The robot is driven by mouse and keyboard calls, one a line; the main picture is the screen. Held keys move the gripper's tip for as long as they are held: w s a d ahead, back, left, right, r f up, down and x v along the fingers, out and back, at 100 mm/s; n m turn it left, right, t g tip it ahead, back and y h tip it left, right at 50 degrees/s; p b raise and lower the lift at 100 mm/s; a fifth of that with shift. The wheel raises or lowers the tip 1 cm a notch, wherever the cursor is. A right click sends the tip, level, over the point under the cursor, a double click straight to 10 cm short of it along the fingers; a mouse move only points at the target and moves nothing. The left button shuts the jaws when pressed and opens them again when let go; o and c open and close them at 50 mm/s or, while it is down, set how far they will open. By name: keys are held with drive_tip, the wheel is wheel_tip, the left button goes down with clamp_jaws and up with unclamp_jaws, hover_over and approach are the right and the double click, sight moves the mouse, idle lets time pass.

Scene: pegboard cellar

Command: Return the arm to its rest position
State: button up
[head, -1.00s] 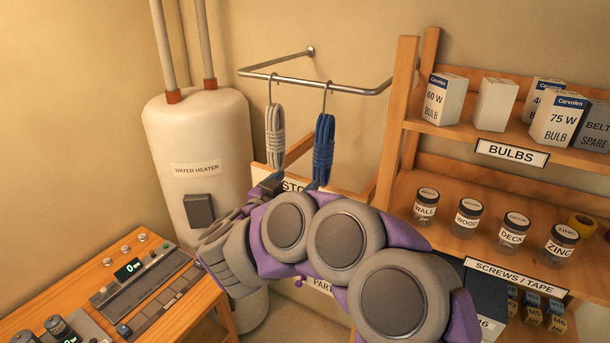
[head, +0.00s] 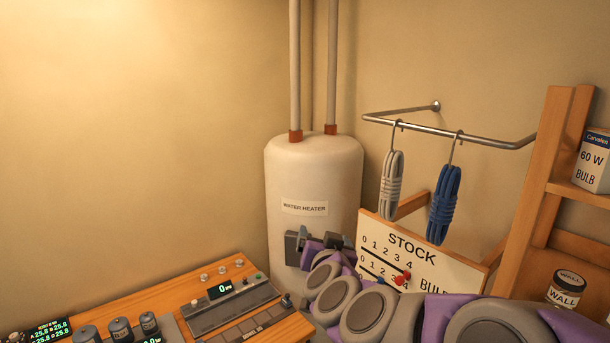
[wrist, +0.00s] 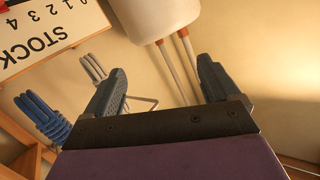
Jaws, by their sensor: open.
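My gripper (head: 318,242) shows small in the head view, in front of the lower part of the water heater (head: 315,180). My purple and grey arm runs from it to the lower right. In the wrist view my gripper (wrist: 165,88) has its two fingers wide apart with nothing between them. Beyond the fingers are the wall and the heater's pipes.
A grey cord bundle (head: 391,180) and a blue one (head: 443,205) hang from a metal rail (head: 480,138). The STOCK board (head: 440,272) stands below them, partly behind my arm. A wooden shelf (head: 545,180) is at right. A bench with a control panel (head: 235,305) is at lower left.

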drive_tip(key=s+a+f+n+g+y+b, duration=0.2)
drive_tip(key=s+f+n+g+b, duration=0.15)
drive_tip(key=s+f, duration=0.45)
drive_tip(key=s+a+f+n+g+y+b, duration=0.2)
drive_tip(key=s+f+g, duration=0.3)
drive_tip(key=s+f, duration=0.35)
drive_tip(key=s+d+f+m+g+h+b, duration=0.1)
drive_tip(key=s+d+f+g, duration=0.2)
drive_tip(key=s, duration=0.5)
drive_tip(key=s+d+f+g+h+b, duration=0.2)
drive_tip(key=s+d+f, duration=0.3)
drive_tip(key=s, duration=0.4)
drive_tip(key=s+d+f+m+g+h+b, duration=0.1)
drive_tip(key=s+d+f+g, duration=0.2)
drive_tip(key=s+d, duration=0.3)
drive_tip(key=s+g, duration=0.1)
drive_tip(key=s, duration=0.1)
drive_tip(key=shift+s+f+m+h+b, duration=0.3)
drive_tip(key=shift+s+f+m+b, duration=0.05)
drive_tip(key=shift+f, duration=0.05)
drive_tip(key=shift+g, duration=0.25)
